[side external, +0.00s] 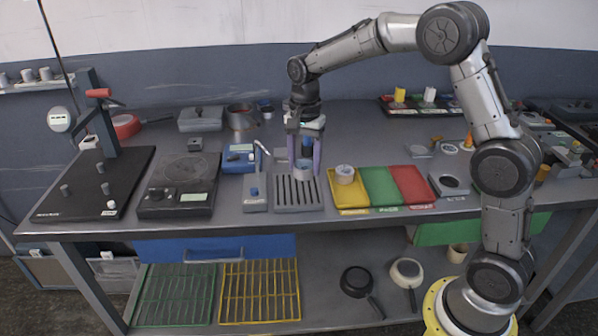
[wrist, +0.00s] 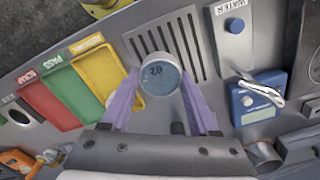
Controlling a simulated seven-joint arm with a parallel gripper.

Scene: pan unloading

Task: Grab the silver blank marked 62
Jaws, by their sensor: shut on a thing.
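My gripper (side external: 303,172) is shut on a round silver blank (side external: 303,165), with one purple finger on each side of it. The blank is also between the fingertips in the wrist view (wrist: 159,73). Its top face carries a dark number that appears upside down and fits 62. In the side view the blank is over the back of the slotted grey plate (side external: 283,203); whether it touches the plate I cannot tell. A second silver round piece (side external: 345,170) sits in the yellow section of the tray (side external: 350,198); its marking cannot be read.
The tray's green section (side external: 381,186) and red section (side external: 411,185) look empty. A grey WATER unit with a blue knob (wrist: 235,25) and a blue meter (wrist: 257,100) stand left of the slotted plate in the side view. A black scale (side external: 180,182) is farther left.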

